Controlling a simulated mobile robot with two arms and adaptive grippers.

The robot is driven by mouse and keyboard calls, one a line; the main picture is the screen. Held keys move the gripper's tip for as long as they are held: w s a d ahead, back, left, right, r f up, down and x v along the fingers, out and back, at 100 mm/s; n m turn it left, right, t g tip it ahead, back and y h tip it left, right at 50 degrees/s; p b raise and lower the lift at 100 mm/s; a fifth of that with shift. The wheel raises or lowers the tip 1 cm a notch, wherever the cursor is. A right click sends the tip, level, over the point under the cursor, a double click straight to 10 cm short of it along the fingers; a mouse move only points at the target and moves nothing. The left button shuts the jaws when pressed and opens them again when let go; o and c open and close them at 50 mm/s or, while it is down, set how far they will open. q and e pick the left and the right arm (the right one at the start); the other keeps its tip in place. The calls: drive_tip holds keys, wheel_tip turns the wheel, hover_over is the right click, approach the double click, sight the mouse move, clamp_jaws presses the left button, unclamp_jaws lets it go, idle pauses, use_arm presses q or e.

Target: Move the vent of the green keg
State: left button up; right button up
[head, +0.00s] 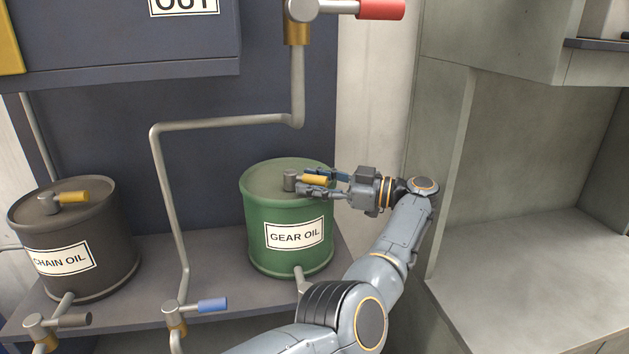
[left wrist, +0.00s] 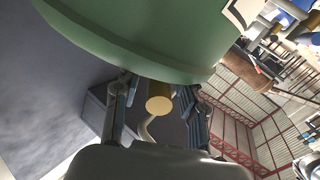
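The green keg (head: 262,222), labelled GEAR OIL, stands upright on a shelf. Its vent is a grey stub (head: 290,178) on the lid with a yellow handle (head: 316,179) pointing right. My left gripper (head: 312,182) reaches in from the right above the lid, its fingers on either side of the yellow handle. In the left wrist view the handle's round end (left wrist: 159,100) lies between the fingers, with gaps on both sides, so the gripper is open. The green keg's side and rim (left wrist: 140,45) fill the top there. My right gripper is not in view.
A dark CHAIN OIL keg (head: 85,235) with its own yellow handle (head: 74,197) stands at left. A grey pipe (head: 164,190) rises between the kegs. Blue-handled (head: 212,304) and red-handled (head: 380,9) valves are below and above. A grey cabinet (head: 520,270) stands at right.

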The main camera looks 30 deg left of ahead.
use_arm(q)
drive_tip(key=shift+r, duration=0.1)
wheel_tip(320, 180, up, 10)
drive_tip(key=shift+f, duration=0.1)
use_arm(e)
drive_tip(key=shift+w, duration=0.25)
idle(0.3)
